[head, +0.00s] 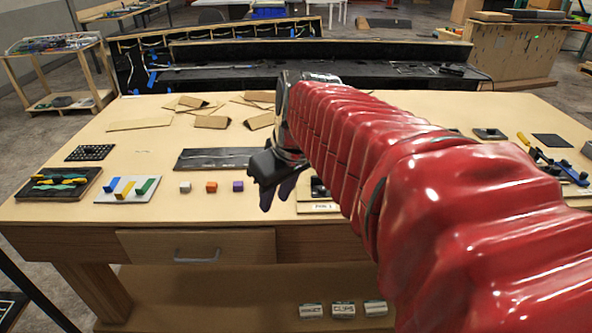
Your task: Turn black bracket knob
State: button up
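My red-sleeved arm reaches in from the lower right across the wooden table. My gripper (275,193) hangs, dark fingers down, over the table's front part, right of the small cubes. The fingers overlap at this angle, and whether they are apart is unclear. I see nothing held in them. I cannot make out the black bracket knob for certain. A dark part on a light labelled base (318,207) shows just right of the gripper, partly hidden by my arm. A small black square piece (490,134) lies beyond the arm at the right.
White, orange and purple cubes (211,187) stand left of the gripper. Further left are a white board with coloured blocks (127,189) and a black tray (58,184). A dark flat panel (217,159) and cardboard pieces (212,121) lie behind. Blue tools (560,165) lie right.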

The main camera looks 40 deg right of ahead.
aim_at(322, 188)
jog(key=w+d+n, duration=0.1)
jog(key=w+d, duration=0.2)
jog(key=d, duration=1.9)
jog(key=shift+d+r+y, duration=0.15)
jog(key=shift+y, duration=0.25)
jog(key=x, duration=1.3)
jog(key=shift+w+f, duration=0.1)
jog(key=shift+f, duration=0.3)
grip_shut()
